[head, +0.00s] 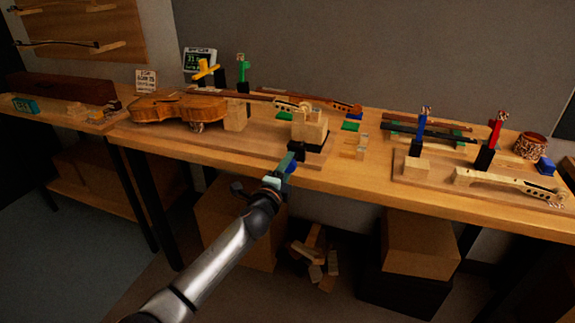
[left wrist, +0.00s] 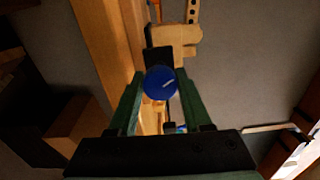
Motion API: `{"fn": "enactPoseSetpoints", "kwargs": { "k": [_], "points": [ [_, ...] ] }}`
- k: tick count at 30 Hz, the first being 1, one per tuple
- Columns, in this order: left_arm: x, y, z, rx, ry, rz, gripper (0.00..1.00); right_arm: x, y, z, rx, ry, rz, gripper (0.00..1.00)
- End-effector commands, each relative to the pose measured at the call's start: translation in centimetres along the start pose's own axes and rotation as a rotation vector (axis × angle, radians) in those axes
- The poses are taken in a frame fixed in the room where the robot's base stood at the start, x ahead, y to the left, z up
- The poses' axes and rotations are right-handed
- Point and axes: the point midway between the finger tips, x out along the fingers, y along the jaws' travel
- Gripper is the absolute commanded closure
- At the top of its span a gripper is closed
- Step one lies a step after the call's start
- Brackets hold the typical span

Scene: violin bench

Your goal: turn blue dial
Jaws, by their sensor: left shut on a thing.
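The blue dial (left wrist: 161,82) faces the camera in the left wrist view, with a short pale mark pointing to the upper right. My left gripper's (left wrist: 160,88) green fingers stand on either side of it and are shut on it. In the head view my left gripper (head: 291,160) reaches the front edge of the bench, at a black fixture (head: 314,154) with pale wooden blocks (head: 309,128) on top. The gripper largely hides the dial there. My right gripper is not in view.
A violin body (head: 177,108) lies on the bench (head: 350,180) to the left. Cardboard boxes (head: 420,247) sit below the bench.

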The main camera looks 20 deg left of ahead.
Motion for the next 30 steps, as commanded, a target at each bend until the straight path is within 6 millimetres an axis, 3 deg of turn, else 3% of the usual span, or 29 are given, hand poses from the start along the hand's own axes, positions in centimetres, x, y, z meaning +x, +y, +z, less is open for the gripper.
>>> {"fn": "enactPoseSetpoints", "kwargs": {
  "k": [15, 30],
  "points": [
    [-0.01, -0.09, 0.05, 0.446, -0.001, 0.002, 1.00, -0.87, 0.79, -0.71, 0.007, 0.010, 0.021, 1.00],
    [0.00, -0.09, 0.00, 0.624, -0.001, 0.001, 1.00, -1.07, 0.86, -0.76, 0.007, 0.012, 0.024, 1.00]
  ]
}}
